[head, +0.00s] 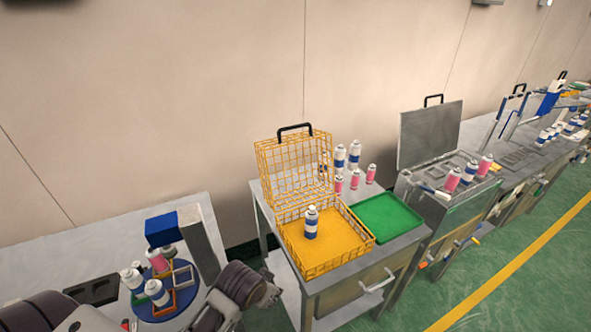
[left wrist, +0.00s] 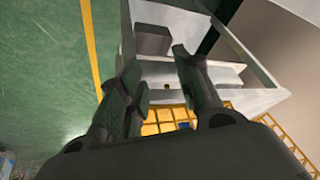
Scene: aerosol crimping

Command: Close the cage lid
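The yellow wire cage (head: 325,268) stands on a grey table. Its mesh lid (head: 292,168) is raised upright at the back, with a black handle (head: 295,128) on its top edge. One white and blue aerosol can (head: 311,223) stands upright on the cage's yellow floor. My left gripper (head: 268,291) is in front and left of the cage, apart from it. In the left wrist view its two fingers (left wrist: 157,75) are spread with nothing between them. Yellow mesh (left wrist: 165,128) shows below and beyond the fingers. My right gripper does not show.
A green tray (head: 388,216) sits right of the cage. Several white-blue and pink cans (head: 354,155) stand behind it. A grey box with a raised lid (head: 430,134) is further right. A blue round fixture (head: 153,303) with cans is at left. Green floor (head: 500,285) is clear at right.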

